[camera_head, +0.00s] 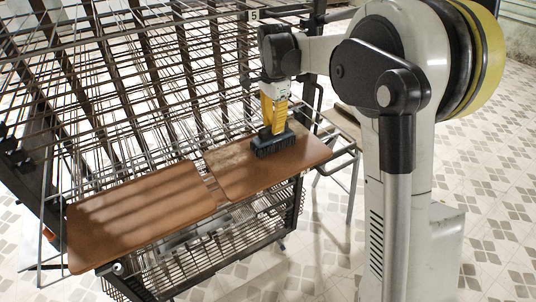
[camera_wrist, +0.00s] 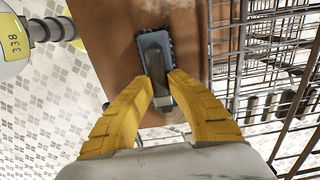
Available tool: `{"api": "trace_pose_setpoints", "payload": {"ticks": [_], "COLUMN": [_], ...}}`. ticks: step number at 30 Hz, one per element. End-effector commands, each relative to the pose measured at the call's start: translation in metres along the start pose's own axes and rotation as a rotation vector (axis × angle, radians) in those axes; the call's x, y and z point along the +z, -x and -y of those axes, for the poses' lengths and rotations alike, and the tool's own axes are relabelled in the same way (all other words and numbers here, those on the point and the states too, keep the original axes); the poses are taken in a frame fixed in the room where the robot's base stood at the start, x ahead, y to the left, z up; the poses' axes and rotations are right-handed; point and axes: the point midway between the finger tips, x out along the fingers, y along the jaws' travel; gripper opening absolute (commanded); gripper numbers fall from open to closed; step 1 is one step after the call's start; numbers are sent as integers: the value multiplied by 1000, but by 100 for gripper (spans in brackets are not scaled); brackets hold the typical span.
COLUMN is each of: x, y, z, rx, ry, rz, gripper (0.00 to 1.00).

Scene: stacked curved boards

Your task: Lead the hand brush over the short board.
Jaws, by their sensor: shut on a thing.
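The hand brush (camera_head: 272,143) is dark with a block of black bristles. It sits at the right part of the right-hand brown board (camera_head: 235,180), which looks the shorter of the two; its bristles appear to touch the surface. My yellow-fingered gripper (camera_head: 268,122) is above the brush, pointing down, shut on its handle. In the wrist view the two fingers (camera_wrist: 163,88) close on the handle of the brush (camera_wrist: 154,44), with the board (camera_wrist: 112,40) beneath. Pale dusty patches show on the board's far side. The bristle tips are partly hidden.
A longer brown board (camera_head: 130,215) lies to the left, with a narrow gap between. Both rest on a wire rack (camera_head: 215,255). Dense metal rods (camera_head: 120,70) rise behind the boards. A stool (camera_head: 345,125) stands at the right; tiled floor (camera_head: 490,190) is open beyond.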

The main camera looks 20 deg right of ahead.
Motion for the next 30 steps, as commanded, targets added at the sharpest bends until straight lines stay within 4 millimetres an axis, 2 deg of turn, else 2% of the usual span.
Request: {"api": "trace_pose_setpoints", "payload": {"ticks": [10,21,30], "x": [-3,-28,-30], "y": [0,0,0], "z": [0,0,0], "rx": [0,0,0], "ry": [-1,-1,0], "rz": [0,0,0], "gripper": [0,0,0]}}
